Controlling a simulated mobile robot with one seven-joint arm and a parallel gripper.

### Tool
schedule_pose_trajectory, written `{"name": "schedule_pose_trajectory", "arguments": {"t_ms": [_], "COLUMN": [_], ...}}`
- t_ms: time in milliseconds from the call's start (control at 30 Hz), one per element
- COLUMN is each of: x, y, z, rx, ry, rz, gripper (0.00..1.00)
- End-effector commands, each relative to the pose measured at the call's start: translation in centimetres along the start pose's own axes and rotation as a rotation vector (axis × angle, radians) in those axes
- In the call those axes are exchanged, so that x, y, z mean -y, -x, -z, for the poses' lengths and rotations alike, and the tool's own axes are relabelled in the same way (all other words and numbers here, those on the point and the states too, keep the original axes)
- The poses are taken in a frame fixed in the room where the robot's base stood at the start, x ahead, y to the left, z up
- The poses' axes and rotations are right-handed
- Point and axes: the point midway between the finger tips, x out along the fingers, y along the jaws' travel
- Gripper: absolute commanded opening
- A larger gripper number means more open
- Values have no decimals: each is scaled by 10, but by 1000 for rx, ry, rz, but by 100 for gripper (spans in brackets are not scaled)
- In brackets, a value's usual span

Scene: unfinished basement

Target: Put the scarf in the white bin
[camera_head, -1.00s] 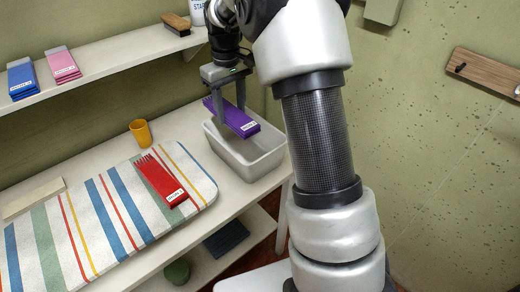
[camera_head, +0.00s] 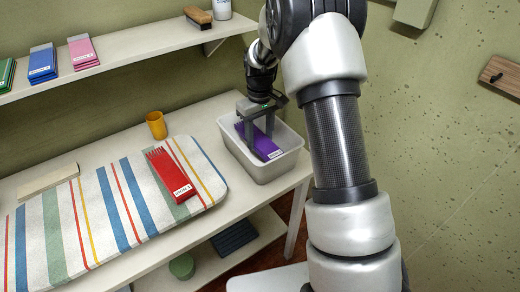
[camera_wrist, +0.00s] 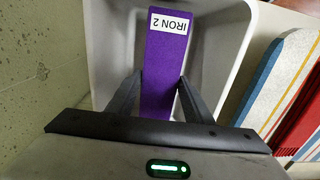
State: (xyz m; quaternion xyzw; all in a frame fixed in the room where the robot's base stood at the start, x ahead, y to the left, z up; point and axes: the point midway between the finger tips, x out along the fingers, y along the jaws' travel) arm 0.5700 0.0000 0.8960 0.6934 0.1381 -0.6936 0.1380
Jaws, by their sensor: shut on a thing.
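A folded purple scarf (camera_head: 262,147) with fringed ends and a white tag sits inside the white bin (camera_head: 268,172) in the head view. My gripper (camera_head: 258,134) reaches down into the bin and is shut on the scarf. In the wrist view the purple scarf (camera_wrist: 165,60), tagged "IRON 2", runs between the fingers of my gripper (camera_wrist: 160,82). The pale walls of the bin (camera_wrist: 234,30) surround it there. Whether the scarf touches the bin's floor is hard to tell.
A folded red scarf (camera_head: 170,178) lies on the striped ironing mat (camera_head: 110,225). A yellow cup (camera_head: 157,125) stands behind the mat. Blue (camera_head: 42,64), pink (camera_head: 82,51) and green folded pieces and a brush (camera_head: 197,16) are on the upper shelf.

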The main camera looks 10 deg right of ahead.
Motion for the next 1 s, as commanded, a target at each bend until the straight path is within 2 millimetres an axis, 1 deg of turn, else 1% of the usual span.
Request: {"name": "schedule_pose_trajectory", "arguments": {"t_ms": [167, 400, 433, 700, 833, 867, 900, 967, 1000], "x": [0, 0, 0, 0, 0, 0, 0, 0, 0], "y": [-11, -47, -50, -51, -56, -56, -55, -55, -55], "z": [0, -1, -1, 0, 0, 0, 0, 0, 0], "rx": [0, 2, 2, -1, -1, -1, -1, 0, 0], "ry": [0, 0, 0, 0, 0, 0, 0, 0, 0], "rz": [0, 1, 1, -1, -1, 0, -1, 0, 0], "gripper": [23, 23, 23, 23, 23, 48, 55, 65, 65]}}
